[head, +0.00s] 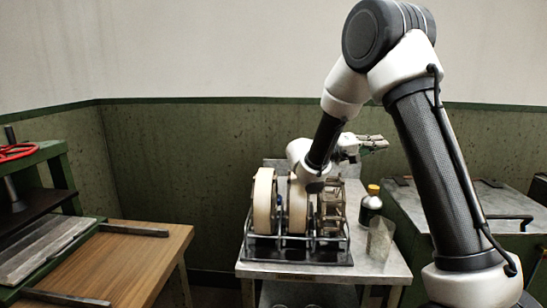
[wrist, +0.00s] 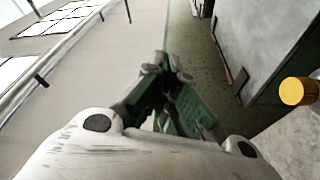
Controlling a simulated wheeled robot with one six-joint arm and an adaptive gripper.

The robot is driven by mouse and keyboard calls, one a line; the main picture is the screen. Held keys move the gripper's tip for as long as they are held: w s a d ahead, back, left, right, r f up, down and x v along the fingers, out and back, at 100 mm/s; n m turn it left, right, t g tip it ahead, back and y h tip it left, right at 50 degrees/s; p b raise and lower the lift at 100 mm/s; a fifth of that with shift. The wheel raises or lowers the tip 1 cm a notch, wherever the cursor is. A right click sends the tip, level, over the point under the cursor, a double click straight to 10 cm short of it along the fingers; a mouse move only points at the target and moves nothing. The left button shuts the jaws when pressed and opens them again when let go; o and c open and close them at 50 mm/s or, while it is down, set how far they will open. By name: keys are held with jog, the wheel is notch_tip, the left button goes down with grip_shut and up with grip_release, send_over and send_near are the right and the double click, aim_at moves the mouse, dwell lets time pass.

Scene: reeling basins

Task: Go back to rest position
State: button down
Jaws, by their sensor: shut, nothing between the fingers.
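My gripper (head: 378,143) is at the end of my arm, raised above the back of the metal table (head: 385,267) in the head view. It points right, and its fingers look closed together. In the wrist view my gripper (wrist: 166,68) shows its dark and green fingers with the tips brought together and nothing seen between them. It is apart from the reeling machine (head: 295,246), which stands on the table below and to the left with two pale wheels and a wire-frame reel. My forearm hides part of the machine's top.
A dark bottle with a yellow cap (head: 371,207) and a clear beaker (head: 379,241) stand on the table's right side. A green press (head: 40,190) and a wooden table (head: 135,262) are at left. A green basin cabinet (head: 410,208) is at right. Open air surrounds my gripper.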

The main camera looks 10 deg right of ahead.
jog(key=s+d+g+y, duration=0.25)
jog(key=s+y, duration=0.25)
jog(key=s, duration=0.5)
jog(key=s+d+g+y, duration=0.2)
jog(key=s+d+y, duration=0.15)
jog(key=s, duration=0.65)
jog(key=s+a+f+n+t+y, duration=0.3)
jog(key=s+a+t+y, duration=0.4)
jog(key=s+a+y, duration=0.3)
jog(key=shift+s+a+y, duration=0.35)
jog(key=shift+s+a, duration=0.2)
jog(key=shift+a, duration=0.65)
jog(key=c, duration=2.2)
grip_release()
